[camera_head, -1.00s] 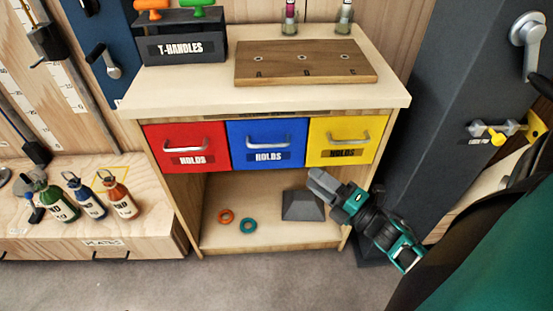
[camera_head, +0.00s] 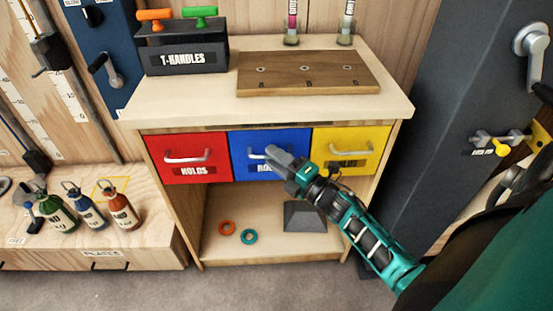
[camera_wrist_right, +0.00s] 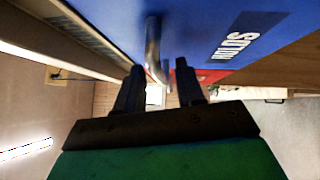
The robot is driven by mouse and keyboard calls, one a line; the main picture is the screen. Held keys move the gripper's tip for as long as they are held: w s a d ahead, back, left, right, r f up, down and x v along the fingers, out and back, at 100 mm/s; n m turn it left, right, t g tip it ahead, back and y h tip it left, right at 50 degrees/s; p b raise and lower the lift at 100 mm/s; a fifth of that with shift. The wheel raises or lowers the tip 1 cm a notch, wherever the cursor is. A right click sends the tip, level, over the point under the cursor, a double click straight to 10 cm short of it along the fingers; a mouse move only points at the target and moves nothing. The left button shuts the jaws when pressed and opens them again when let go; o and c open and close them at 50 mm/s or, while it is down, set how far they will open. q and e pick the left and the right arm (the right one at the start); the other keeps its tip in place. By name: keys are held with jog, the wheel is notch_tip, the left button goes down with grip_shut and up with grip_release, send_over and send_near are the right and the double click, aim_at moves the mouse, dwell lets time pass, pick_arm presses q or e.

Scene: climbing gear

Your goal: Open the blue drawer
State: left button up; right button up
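The blue drawer (camera_head: 240,168) is the middle one of three drawers in the cabinet and looks shut. Its silver handle is partly hidden behind my right gripper (camera_head: 274,153) in the head view. In the right wrist view the blue drawer front (camera_wrist_right: 210,30) fills the top, and the handle (camera_wrist_right: 153,48) stands out from it near the fingertips. There my right gripper (camera_wrist_right: 158,78) is open, its two dark fingers apart on either side of the handle's line. I cannot tell whether they touch the handle. My left gripper is not in view.
A red drawer (camera_head: 187,178) is left of the blue one, a yellow drawer (camera_head: 370,138) right. Below is an open shelf (camera_head: 270,250) with two rings and a grey block (camera_head: 304,216). A wooden board (camera_head: 305,88) and T-handle box (camera_head: 182,57) stand on top.

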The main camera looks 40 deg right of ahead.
grip_shut()
dwell(0.6)
